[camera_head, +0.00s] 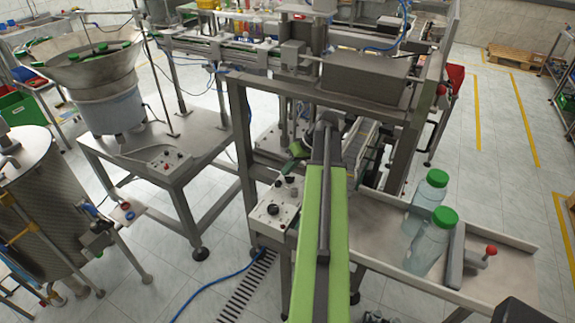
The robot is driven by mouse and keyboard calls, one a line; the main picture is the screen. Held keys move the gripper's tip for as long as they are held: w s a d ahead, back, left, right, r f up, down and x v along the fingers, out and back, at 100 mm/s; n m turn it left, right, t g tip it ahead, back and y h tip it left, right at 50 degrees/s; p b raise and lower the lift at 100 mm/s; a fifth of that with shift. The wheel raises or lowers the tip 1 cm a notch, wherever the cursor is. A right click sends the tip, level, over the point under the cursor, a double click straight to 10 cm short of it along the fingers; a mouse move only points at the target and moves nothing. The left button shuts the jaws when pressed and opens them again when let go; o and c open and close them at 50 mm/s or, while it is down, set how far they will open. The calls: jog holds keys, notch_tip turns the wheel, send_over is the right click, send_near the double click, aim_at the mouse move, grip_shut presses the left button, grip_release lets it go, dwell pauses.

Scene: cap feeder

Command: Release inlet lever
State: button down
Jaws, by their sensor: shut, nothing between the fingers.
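A lever with a red ball knob (491,249) stands at the right side of a metal tray (515,246). Two clear bottles with green caps stand on the tray, a front bottle (428,246) and a rear bottle (425,203). My lime-green arm reaches forward from the bottom middle. My gripper (287,168) appears small at its far end, above the control box and well left of the lever. It is shut and empty; its fingers are hard to make out.
A control box (272,212) with knobs sits left of my arm. A machine frame (245,130) rises behind it. A cap hopper (95,65) stands at the back left, and a metal tank (45,215) at the left. The floor at right is fairly clear.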

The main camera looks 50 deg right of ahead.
aim_at(286, 188)
jog(key=s+d+r, duration=0.2)
jog(key=s+d, duration=0.1)
jog(key=d, duration=0.1)
jog(key=shift+s+d+t, duration=0.15)
jog(key=shift+d+t, duration=0.25)
jog(key=shift+r, duration=0.1)
jog(key=b+x, duration=0.7)
jog(key=x, duration=0.2)
jog(key=shift+f+b, duration=0.35)
jog(key=shift+f, duration=0.05)
jog(key=shift+w+f, duration=0.15)
jog(key=shift+w, duration=0.05)
jog(key=shift+a, duration=0.1)
